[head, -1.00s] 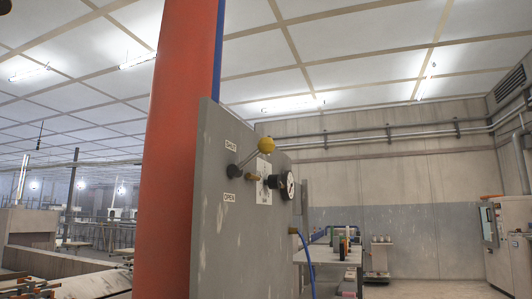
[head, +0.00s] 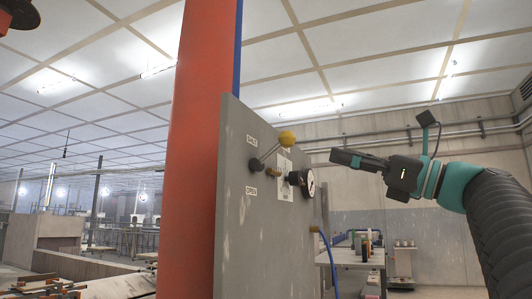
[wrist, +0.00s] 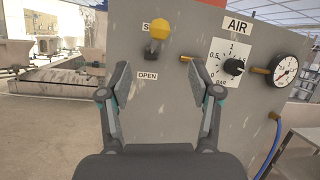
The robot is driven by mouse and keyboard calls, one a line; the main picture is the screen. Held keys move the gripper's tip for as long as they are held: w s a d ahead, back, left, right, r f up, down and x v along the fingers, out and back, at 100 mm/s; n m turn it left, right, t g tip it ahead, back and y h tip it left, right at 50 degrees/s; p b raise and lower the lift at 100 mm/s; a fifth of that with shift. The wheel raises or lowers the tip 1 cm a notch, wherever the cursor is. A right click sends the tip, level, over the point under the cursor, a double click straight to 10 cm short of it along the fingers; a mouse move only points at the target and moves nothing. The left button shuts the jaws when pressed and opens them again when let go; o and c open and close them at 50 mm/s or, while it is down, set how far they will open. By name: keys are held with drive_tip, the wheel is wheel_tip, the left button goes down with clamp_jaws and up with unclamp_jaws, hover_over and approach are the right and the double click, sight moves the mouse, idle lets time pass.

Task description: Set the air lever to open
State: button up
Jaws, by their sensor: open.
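The air lever (head: 270,152) sticks out from a grey panel (head: 240,230), tilted up, with a yellow ball knob (head: 287,138) at its end. In the wrist view, the knob (wrist: 160,28) partly covers the upper label, and the OPEN label (wrist: 147,76) sits below it. The head view shows the SHUT label (head: 252,141) above the pivot and the OPEN label (head: 251,191) below. My gripper (head: 334,156) is to the right of the knob, apart from it. In the wrist view, my gripper (wrist: 165,68) has its fingers spread, with nothing between them.
An AIR dial with a black knob (wrist: 233,66) and a round gauge (wrist: 285,69) sit right of the lever. A brass stub (wrist: 187,59) sticks out between. A red column (head: 190,150) stands left of the panel. A blue hose (wrist: 270,145) hangs below the gauge.

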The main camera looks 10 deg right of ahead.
sight(294, 143)
drive_tip(key=p+x, duration=0.2)
drive_tip(key=x, duration=1.1)
drive_tip(key=shift+w+a+r, duration=0.15)
drive_tip(key=shift+w+a, duration=0.05)
clamp_jaws()
